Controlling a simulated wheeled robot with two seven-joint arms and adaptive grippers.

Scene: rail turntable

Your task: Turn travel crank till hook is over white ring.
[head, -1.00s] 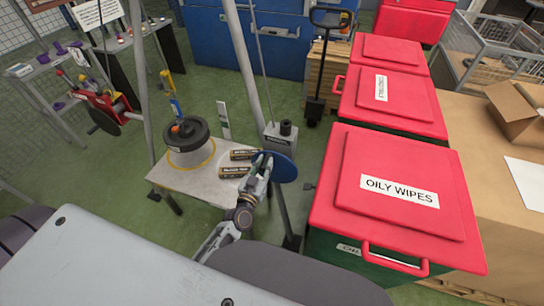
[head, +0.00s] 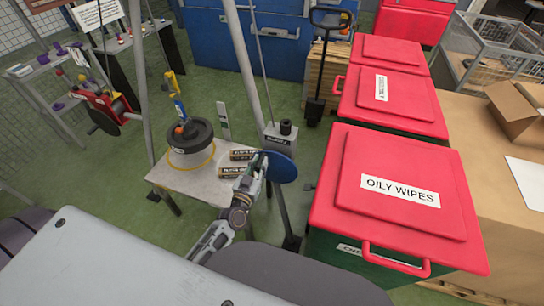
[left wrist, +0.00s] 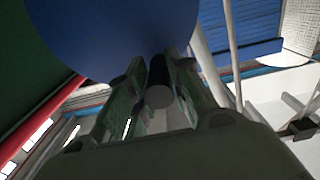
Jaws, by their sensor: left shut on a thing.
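The blue crank disc (head: 281,167) stands upright beside the small pale table. My left gripper (head: 259,170) is at its left face. In the left wrist view the fingers (left wrist: 158,88) are closed around a dark, round crank handle (left wrist: 160,92) in front of the blue disc (left wrist: 110,30). A yellow hook piece (head: 170,83) with a blue part below it hangs left of the mast leg. My right gripper is out of view.
Red-lidded bins (head: 400,190) stand close on the right. A red and black reel (head: 103,112) is at the left. Green floor lies between.

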